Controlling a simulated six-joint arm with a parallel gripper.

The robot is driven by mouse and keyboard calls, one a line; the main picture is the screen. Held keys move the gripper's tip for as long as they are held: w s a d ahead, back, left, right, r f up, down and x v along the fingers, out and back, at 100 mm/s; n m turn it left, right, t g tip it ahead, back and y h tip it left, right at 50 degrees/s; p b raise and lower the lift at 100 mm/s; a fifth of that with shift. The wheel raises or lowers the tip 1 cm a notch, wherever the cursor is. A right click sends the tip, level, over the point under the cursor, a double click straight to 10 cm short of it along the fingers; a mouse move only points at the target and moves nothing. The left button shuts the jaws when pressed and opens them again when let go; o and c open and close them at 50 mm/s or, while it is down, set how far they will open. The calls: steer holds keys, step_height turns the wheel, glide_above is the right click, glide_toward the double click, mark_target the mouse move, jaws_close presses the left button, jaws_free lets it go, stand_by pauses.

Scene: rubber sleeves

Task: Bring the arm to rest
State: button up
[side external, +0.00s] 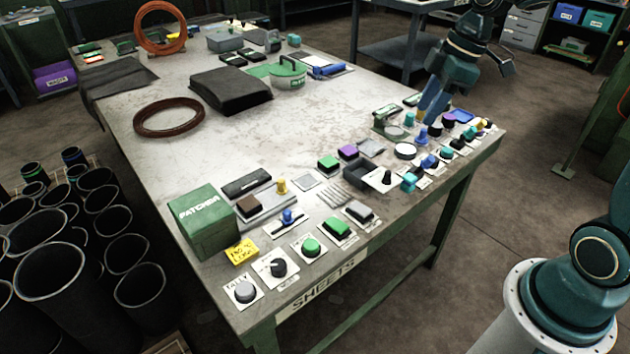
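My gripper (428,112) is at the upper right in the side external view, over the right end of the workbench (215,148). It points down, just above several small knobs and blocks. The picture is too small to tell whether its fingers are open or shut, or whether it touches anything. A blue peg-like piece (421,136) stands right below it. My arm reaches in from the right side, beyond the bench's edge.
Many knobs and buttons on labelled cards line the bench's near edge, such as a green button (311,247). A green box (208,222) stands at the near left corner. Black sleeves (66,285) stand at left.

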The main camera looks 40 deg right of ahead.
steer(key=s+a+r+m+t, duration=0.1)
steer(key=s+a+m, duration=0.1)
steer(key=s, duration=0.4)
steer(key=s+a+r+m+t+h, duration=0.1)
steer(key=s+a+r+m, duration=0.1)
steer(key=s+m, duration=0.2)
steer(key=s+a+r+m+t+h, duration=0.1)
steer(key=s+a+r+m, duration=0.1)
steer(key=s, duration=0.5)
steer(key=shift+s+a+m, duration=0.2)
steer(key=shift+s+m, duration=0.1)
steer(key=shift+m, duration=0.4)
